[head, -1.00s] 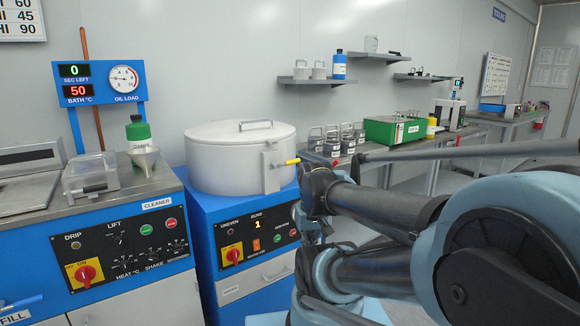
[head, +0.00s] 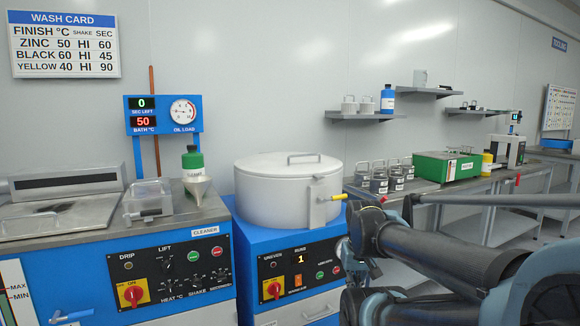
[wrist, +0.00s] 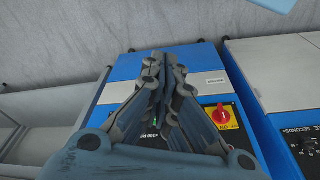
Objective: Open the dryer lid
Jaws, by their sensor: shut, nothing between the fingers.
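The dryer is a round white drum (head: 275,203) on a blue cabinet (head: 247,238) in the middle of the head view. Its white lid (head: 262,163) is down flat on the drum, with a grey bar handle (head: 303,156) on top. My gripper (wrist: 163,62) is shut and empty in the wrist view, in front of a blue machine with a red knob. In the head view my arm is right of the dryer, and the fingers cannot be made out.
Shelves (head: 362,115) hang above.

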